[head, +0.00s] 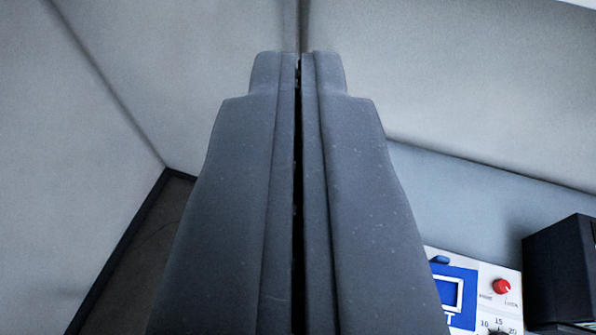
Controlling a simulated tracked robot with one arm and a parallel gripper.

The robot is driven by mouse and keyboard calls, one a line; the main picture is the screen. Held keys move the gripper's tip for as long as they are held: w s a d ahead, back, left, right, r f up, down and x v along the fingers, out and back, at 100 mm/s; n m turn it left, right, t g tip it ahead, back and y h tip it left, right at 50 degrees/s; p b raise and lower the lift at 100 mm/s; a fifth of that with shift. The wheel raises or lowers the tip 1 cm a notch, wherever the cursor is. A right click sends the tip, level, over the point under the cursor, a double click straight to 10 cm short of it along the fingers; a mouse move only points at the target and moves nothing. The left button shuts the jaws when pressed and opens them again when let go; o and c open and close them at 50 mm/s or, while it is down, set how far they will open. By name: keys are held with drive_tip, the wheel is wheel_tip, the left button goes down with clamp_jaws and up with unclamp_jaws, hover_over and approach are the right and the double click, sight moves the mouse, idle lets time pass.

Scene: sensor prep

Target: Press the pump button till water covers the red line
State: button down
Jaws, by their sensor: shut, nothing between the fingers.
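My gripper (299,62) fills the middle of the view, its two dark grey fingers side by side with only a thin dark gap. It is shut and empty, and its tips appear in front of the wall corner, touching nothing that I can make out. At the lower right, partly behind the right finger, is a white and blue panel (509,318). It carries a red knob (501,286) and a small blue piece (440,260) at its top edge. I cannot tell whether either is the pump button. No water or red line shows.
A black box (562,270) stands right of the panel, cut off by the picture edge. Both rest by a grey-blue surface (470,200) along the right wall. Pale walls (440,80) meet behind my gripper. Dark floor (135,250) shows at lower left.

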drive_tip(key=w+f+m+g+y+p, duration=0.1)
drive_tip(key=w+f+p, duration=0.4)
drive_tip(key=w+f, duration=0.6)
drive_tip(key=w+f+m+g+y+p, duration=0.1)
drive_tip(key=w+f+m+g+p, duration=0.3)
drive_tip(key=w+f, duration=0.8)
wheel_tip(320, 180, down, 7)
drive_tip(key=shift+f+g+y+p, duration=0.2)
drive_tip(key=shift+g+y+p, duration=0.2)
drive_tip(key=shift+g+p, duration=0.6)
drive_tip(key=shift+w+f, duration=0.1)
drive_tip(key=shift+f+b, duration=2.8)
drive_tip(key=shift+f, duration=1.5)
drive_tip(key=shift+f, duration=0.15)
drive_tip(key=shift+f+b, duration=0.2)
drive_tip(key=shift+b, duration=0.1)
